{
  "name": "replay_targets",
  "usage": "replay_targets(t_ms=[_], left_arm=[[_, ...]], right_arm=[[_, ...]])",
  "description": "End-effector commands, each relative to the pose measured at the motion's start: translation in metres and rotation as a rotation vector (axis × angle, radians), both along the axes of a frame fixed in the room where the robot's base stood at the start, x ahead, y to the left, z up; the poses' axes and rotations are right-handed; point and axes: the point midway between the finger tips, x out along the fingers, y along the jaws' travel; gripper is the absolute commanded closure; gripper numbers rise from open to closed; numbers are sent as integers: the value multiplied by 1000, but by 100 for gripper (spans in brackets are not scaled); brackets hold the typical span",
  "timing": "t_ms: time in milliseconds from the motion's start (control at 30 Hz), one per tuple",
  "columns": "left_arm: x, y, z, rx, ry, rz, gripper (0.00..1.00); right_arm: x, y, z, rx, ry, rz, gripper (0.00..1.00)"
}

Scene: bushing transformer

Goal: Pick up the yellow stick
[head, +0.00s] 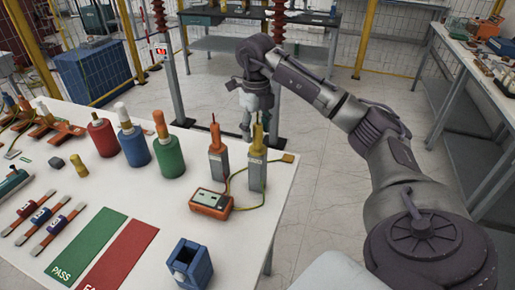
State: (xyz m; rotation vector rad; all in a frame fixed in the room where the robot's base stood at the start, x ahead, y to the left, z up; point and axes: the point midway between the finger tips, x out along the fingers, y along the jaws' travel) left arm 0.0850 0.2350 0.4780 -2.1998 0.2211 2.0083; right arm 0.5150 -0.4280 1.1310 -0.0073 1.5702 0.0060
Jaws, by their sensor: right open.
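A grey upright block with a thin yellow stick (258,137) on its top stands near the right edge of the white table. A similar block with an orange-red tipped rod (215,136) stands just left of it. A small yellow-orange piece (79,166) lies farther left on the table. My right gripper (246,134) hangs pointing down beyond the table's right edge, behind the two blocks in the picture. It is open, with nothing seen in it, and the yellow stick partly overlaps it in view. My left gripper is not in view.
On the white table (145,262) are red (102,137), blue (133,146) and green (168,156) bushings, an orange meter (211,204) with a yellow cable, a blue square holder (189,264) and PASS/FAIL mats. Clear floor lies right of the table.

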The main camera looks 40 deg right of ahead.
Motion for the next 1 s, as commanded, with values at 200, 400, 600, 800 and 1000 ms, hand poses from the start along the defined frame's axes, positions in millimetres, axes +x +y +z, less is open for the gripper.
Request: replay_targets(t_ms=[200,400,600,800,1000], left_arm=[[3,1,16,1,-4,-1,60],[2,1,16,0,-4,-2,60],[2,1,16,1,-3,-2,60],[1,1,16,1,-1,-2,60],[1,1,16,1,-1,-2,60]], right_arm=[[-2,-3,-30,0,4,0,42],[-1,-3,-38,-1,0,0,42],[-1,-3,-38,0,0,0,55],[-1,-3,-38,0,0,0,89],[-1,-3,-37,0,-1,0,100]])
